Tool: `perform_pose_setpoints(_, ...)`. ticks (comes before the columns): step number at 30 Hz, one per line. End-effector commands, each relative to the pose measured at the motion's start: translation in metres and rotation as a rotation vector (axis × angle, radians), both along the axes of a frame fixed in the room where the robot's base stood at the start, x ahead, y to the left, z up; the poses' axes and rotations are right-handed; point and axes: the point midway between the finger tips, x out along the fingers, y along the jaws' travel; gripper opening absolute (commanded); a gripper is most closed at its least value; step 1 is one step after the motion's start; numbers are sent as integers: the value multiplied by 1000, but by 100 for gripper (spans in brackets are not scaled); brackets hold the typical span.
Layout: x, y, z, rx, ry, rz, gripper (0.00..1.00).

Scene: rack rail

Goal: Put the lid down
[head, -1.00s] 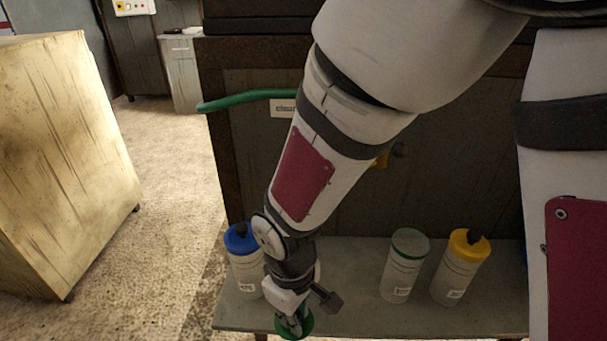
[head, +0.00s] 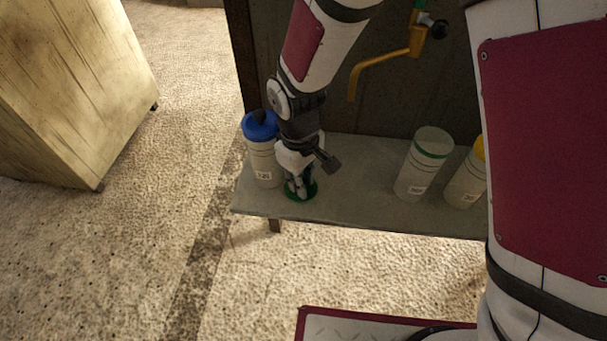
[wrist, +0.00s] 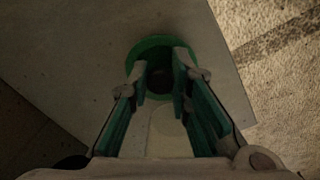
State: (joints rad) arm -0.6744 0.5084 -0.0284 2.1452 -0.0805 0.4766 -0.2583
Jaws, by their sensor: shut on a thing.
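The green lid (head: 301,194) is at the left part of the grey shelf, low against its surface; I cannot tell whether it touches. My gripper (head: 299,185) points down over it and is shut on its dark knob. In the wrist view the green lid (wrist: 152,48) shows beyond the fingertips of my gripper (wrist: 160,82), with the shelf behind it. A clear bottle with a green ring and no cap (head: 425,165) stands to the right on the shelf.
The grey shelf (head: 350,190) has free room between my gripper and the green-ringed bottle. A blue-capped bottle (head: 262,150) stands close left of my gripper. A yellow-capped bottle (head: 466,180) stands at the right, partly hidden.

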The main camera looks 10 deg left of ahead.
Motion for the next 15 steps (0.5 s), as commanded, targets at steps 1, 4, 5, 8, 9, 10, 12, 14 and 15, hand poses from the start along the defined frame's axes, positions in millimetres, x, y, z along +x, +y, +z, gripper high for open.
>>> perform_pose_setpoints(1, 0, 0, 0, 0, 0, 0, 0)
perform_pose_setpoints(4, 0, 0, -2, 0, 0, 0, 0)
perform_pose_setpoints(5, 0, 0, -3, 0, 0, 0, 0)
perform_pose_setpoints(8, 0, 0, -3, 0, 0, 0, 39)
perform_pose_setpoints(9, 0, 0, -3, 0, 0, 0, 39)
perform_pose_setpoints(10, 0, 0, -3, 0, 0, 0, 39)
perform_pose_setpoints(12, 0, 0, -3, 0, 0, 0, 39)
perform_pose_setpoints(14, 0, 0, -3, 0, 0, 0, 39)
perform_pose_setpoints(15, 0, 0, -3, 0, 0, 0, 39)
